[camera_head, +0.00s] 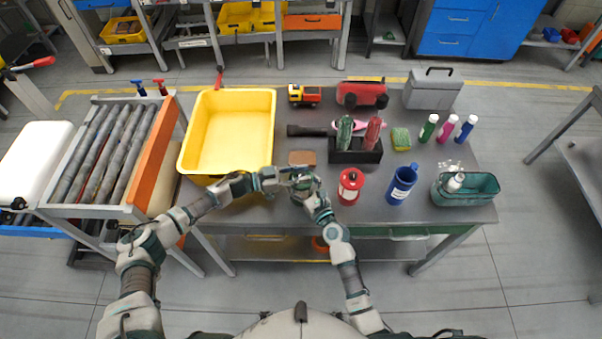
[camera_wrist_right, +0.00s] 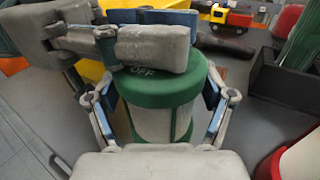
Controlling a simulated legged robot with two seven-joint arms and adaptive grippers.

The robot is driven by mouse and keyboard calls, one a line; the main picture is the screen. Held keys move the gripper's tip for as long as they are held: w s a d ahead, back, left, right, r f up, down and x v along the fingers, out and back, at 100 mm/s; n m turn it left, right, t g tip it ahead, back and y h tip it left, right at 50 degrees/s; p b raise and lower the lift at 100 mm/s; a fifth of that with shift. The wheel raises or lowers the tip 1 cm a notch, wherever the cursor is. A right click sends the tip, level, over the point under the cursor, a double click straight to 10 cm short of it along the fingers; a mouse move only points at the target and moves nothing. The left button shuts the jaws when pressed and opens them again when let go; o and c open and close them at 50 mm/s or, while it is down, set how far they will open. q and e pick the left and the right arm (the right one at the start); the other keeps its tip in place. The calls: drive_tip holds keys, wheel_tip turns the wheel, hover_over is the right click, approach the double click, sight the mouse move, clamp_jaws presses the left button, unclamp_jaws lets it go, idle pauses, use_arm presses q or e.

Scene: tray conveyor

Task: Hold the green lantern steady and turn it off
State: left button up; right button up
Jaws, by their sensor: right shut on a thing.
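The green lantern (camera_wrist_right: 170,88) stands upright at the front edge of the table, with a green top marked "OFF" and a pale body. My right gripper (camera_wrist_right: 155,98) is shut on it, one finger on each side. My left gripper (camera_wrist_right: 150,45) lies across the lantern's top from the left and covers its far part. I cannot tell whether its fingers are shut or touch a switch there. In the head view the lantern (camera_head: 303,186) is mostly hidden by my left gripper (camera_head: 288,176) and my right gripper (camera_head: 306,189).
A yellow bin (camera_head: 190,150) stands left of the lantern. A brown block (camera_head: 302,158) lies just behind it. A red canister (camera_head: 350,186) stands close on the right, then a blue mug (camera_head: 400,184) and a green basket (camera_head: 484,198). A black caddy (camera_head: 345,157) is behind.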

use_arm(q)
drive_tip(key=shift+d, duration=0.1)
clamp_jaws()
use_arm(e)
drive_tip(key=shift+d, duration=0.15)
use_arm(q)
drive_tip(key=shift+t, duration=0.3)
drive_tip(key=n+t+y, duration=0.2)
drive_tip(key=n+t, duration=0.2)
drive_tip(key=t, duration=0.1)
drive_tip(key=shift+s+t, duration=0.1)
drive_tip(key=shift+t, duration=0.2)
drive_tip(key=n+t+y, duration=0.2)
drive_tip(key=t, duration=0.1)
drive_tip(key=shift+d+r+n+y, duration=0.1)
drive_tip(key=shift+n+y, duration=0.2)
drive_tip(key=shift+n+t+y, duration=0.3)
drive_tip(key=shift+y, duration=0.1)
use_arm(e)
drive_tip(key=shift+f, duration=0.1)
use_arm(q)
drive_tip(key=shift+a, duration=0.2)
drive_tip(key=o, duration=0.7)
unclamp_jaws()
